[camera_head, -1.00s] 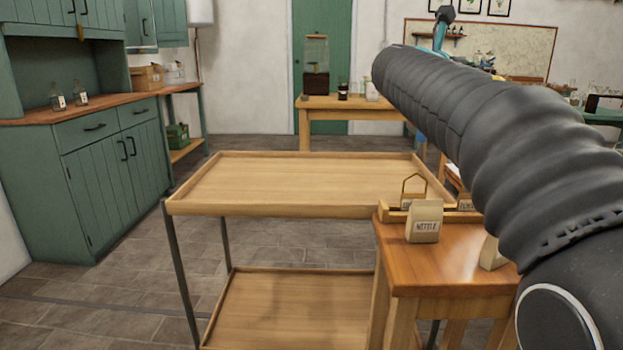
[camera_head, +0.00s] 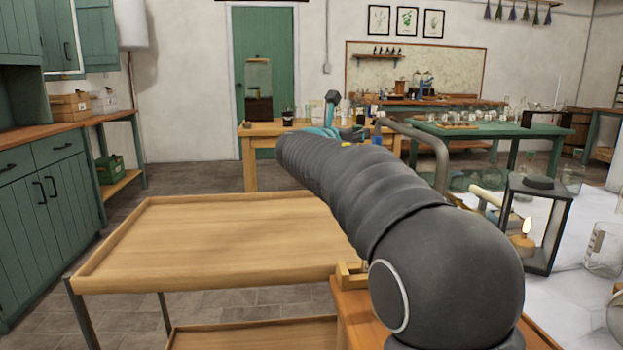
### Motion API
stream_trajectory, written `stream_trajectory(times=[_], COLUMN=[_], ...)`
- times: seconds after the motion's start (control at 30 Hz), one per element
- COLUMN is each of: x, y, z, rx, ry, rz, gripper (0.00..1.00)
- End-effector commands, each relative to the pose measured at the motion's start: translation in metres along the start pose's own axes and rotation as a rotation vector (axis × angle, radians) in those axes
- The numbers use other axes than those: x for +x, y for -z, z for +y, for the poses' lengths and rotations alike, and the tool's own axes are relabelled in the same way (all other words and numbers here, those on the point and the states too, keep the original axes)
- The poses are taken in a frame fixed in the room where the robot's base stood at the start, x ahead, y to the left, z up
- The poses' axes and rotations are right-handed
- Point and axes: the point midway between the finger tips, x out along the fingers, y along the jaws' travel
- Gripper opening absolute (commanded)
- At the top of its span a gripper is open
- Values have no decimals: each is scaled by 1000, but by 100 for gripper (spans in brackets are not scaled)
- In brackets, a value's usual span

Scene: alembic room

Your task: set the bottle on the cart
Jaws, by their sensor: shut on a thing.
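The cart (camera_head: 215,240) stands in front of me at the left and centre. It has a light wooden top tray with a raised rim, dark legs and a lower wooden shelf (camera_head: 255,335). The visible part of its top is bare. My dark, ribbed arm runs from the lower right toward the back centre and passes over the cart's right end, covering part of it. My gripper cannot be made out; the far end of the arm is small and mostly hidden behind its own links. I cannot make out a held bottle.
A small wooden table (camera_head: 352,310) adjoins the cart's right end, mostly behind my arm. A black lantern (camera_head: 541,187) and glassware stand on a pale surface at right. A wooden table (camera_head: 262,130) stands behind the cart; green cabinets (camera_head: 50,190) line the left.

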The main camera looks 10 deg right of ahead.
Motion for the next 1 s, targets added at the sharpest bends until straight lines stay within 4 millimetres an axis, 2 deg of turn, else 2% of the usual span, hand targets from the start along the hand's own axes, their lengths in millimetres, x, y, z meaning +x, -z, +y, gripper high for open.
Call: stream_trajectory(times=[0.03, 0.2, 0.4, 0.63, 0.9, 1.0], x=[0, 2, 6, 9, 9, 9], y=[6, 26, 42, 51, 84, 87], z=[13, 47, 74, 80, 80, 79], rx=[-3, -1, 1, 1, -1, 2], ry=[-5, -6, -3, 0, 0, 0], rz=[0, 0, -1, -1, -1, -2], gripper=[0, 0, 0, 0, 0, 0])
